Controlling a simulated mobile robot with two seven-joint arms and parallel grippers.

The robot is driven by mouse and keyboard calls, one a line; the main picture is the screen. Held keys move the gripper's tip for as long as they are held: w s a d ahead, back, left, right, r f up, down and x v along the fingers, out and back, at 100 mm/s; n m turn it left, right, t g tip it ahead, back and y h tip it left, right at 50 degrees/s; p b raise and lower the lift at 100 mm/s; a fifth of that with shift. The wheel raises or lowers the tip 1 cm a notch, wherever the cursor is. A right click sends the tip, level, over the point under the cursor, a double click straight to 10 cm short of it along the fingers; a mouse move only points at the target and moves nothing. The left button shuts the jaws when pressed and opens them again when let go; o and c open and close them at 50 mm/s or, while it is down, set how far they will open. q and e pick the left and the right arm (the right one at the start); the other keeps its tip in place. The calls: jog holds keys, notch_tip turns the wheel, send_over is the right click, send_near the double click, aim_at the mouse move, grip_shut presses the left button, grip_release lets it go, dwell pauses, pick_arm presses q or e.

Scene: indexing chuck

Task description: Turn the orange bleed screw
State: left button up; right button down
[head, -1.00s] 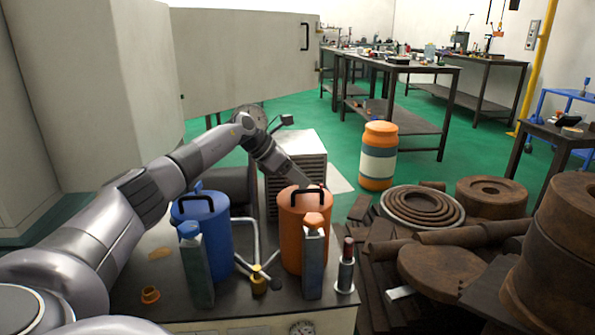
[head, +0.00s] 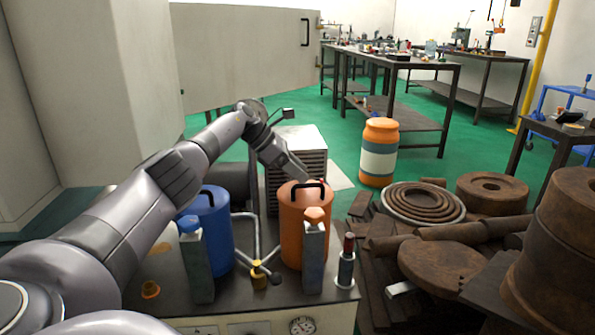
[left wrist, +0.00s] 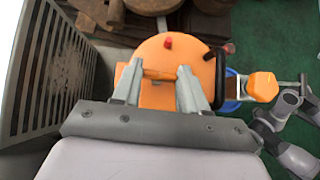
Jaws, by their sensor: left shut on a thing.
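The orange canister (head: 291,236) stands on the bench with a black handle on its lid; it also shows in the left wrist view (left wrist: 160,52). My left gripper (head: 299,176) reaches over from behind to its far rim, with the fingertips partly hidden in the head view. In the left wrist view its two fingers (left wrist: 158,73) are apart across a short orange bar (left wrist: 158,76), which looks like the orange bleed screw, and are shut on it. A red-tipped part sits on the lid just beyond. The right gripper is not in view.
A blue canister (head: 213,240) stands left of the orange one. Grey posts with coloured caps, one blue-capped (head: 198,265) and one orange-capped (head: 314,255), stand in front. A louvred box (head: 299,150) stands close behind. Rusty parts (head: 440,268) crowd the right.

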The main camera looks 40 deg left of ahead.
pick_arm(q)
jog(key=shift+f+m, duration=0.15)
jog(key=shift+m, duration=0.15)
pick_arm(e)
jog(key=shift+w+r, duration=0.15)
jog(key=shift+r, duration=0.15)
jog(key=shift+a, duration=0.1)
pick_arm(q)
jog(key=o, duration=1.1)
jog(key=shift+c, duration=0.2)
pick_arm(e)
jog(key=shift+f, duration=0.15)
pick_arm(q)
jog(key=shift+s+a+r, duration=0.15)
jog(key=shift+a+r, duration=0.05)
jog(key=shift+r, duration=0.15)
jog(key=p+v, duration=0.1)
jog(key=v, duration=0.5)
jog(key=shift+p, duration=0.35)
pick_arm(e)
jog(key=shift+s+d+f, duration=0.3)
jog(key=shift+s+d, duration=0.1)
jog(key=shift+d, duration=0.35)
pick_arm(q)
jog(key=shift+s+a+r, duration=0.1)
jog(key=shift+a+r, duration=0.05)
